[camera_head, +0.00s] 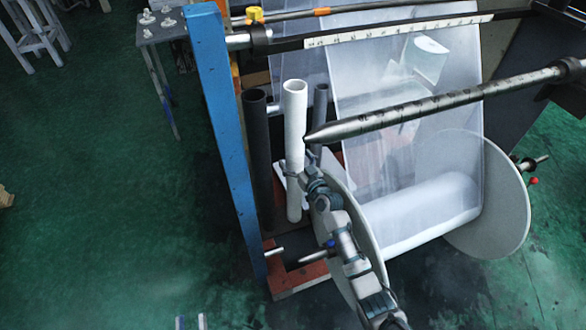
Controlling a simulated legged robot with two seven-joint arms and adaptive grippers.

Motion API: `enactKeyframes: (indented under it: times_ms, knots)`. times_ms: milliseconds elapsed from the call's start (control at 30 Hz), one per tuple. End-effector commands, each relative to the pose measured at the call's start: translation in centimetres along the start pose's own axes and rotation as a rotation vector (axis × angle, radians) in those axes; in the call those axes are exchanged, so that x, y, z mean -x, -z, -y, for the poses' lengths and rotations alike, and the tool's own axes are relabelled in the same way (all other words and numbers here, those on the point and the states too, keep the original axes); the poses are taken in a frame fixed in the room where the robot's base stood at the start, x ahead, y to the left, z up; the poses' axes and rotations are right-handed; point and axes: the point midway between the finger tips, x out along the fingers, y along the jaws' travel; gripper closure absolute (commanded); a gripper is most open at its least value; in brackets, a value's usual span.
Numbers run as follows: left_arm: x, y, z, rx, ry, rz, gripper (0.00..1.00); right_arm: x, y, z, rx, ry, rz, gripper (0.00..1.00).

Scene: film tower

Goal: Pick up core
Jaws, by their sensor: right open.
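The core looks to be the white upright tube (294,130), which stands between a black tube (258,150) and a thinner dark grey tube (320,100). My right arm reaches up from the lower right. My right gripper (296,180) is open at the lower half of the white tube, with its fingers close to the tube. I cannot tell whether they touch it. Only the pale tips of what seems to be my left gripper (190,322) show at the bottom edge, far from the tubes; its jaw state is unclear.
A pointed metal shaft (430,105) crosses just right of the white tube's upper part. A blue post (222,130) stands to the left. A film roll (425,215) sits between round discs (492,195) behind my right arm.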

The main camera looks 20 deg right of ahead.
Motion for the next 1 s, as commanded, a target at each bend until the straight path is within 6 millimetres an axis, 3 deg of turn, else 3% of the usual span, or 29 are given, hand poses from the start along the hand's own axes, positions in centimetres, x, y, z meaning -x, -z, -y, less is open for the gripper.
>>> enactKeyframes:
  times_ms: [233, 600, 1000]
  knots:
    - [-0.02, 0.25, -0.03, 0.0, 0.0, -0.01, 0.6, -0.1, 0.2, 0.02, 0.0, 0.0, -0.002, 0.07]
    - [-0.2, -0.02, 0.03, 0.001, 0.0, -0.005, 0.6, -0.08, 0.12, 0.01, 0.0, 0.0, -0.001, 1.0]
    - [-0.29, -0.12, 0.03, 0.0, 0.0, 0.016, 0.6, -0.08, 0.88, 0.0, 0.001, 0.0, -0.006, 1.0]
